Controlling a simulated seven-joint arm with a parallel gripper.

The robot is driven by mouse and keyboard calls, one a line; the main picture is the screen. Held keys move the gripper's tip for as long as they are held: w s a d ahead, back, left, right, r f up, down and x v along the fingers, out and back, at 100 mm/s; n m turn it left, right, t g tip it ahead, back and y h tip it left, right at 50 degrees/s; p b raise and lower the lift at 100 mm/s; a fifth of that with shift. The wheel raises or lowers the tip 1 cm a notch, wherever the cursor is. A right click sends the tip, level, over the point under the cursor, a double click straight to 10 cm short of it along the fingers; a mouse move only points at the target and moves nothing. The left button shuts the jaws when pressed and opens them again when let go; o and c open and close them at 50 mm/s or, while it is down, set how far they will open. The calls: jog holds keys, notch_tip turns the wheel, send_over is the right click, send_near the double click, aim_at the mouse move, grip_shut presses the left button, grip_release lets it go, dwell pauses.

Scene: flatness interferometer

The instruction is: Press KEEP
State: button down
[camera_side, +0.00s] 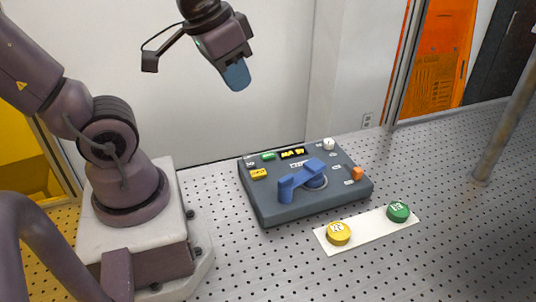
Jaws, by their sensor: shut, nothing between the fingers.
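My gripper (237,78), with blue fingertips, hangs high above the table, behind and above the grey console. It is shut and empty and touches nothing. A white plate (368,229) lies on the table in front of the console. It carries a yellow round button (338,233) at its left end and a green round button (398,211) at its right end. Both have small markings on top that I cannot read, so I cannot tell which one, if either, says KEEP. Both stand well below and to the right of my gripper.
The grey console (270,213) carries a blue lever (302,179), a lit display (293,153), a green key (269,156), a yellow key (258,174), a white knob (328,144) and an orange block (357,173). A metal post (505,115) stands at the right. The perforated table (455,225) is clear around the plate.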

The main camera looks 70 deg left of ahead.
jog(key=w+a+f+n+g+h, duration=0.1)
jog(key=w+a+f+n+h, duration=0.15)
jog(key=f+n, duration=0.25)
jog(key=w+a+f+n+g+h, duration=0.1)
jog(key=w+a+f+n+h, duration=0.15)
jog(key=f+n, duration=0.3)
jog(key=n+t, duration=0.6)
jog(key=n, duration=0.4)
send_over(267, 156)
notch_tip(267, 156, down, 6)
jog(key=shift+a+y, duration=0.1)
jog(key=shift+y, duration=0.3)
jog(key=shift+f, duration=0.15)
jog(key=shift+f, duration=4.3)
jog(key=shift+f, duration=0.1)
jog(key=shift+f, duration=0.3)
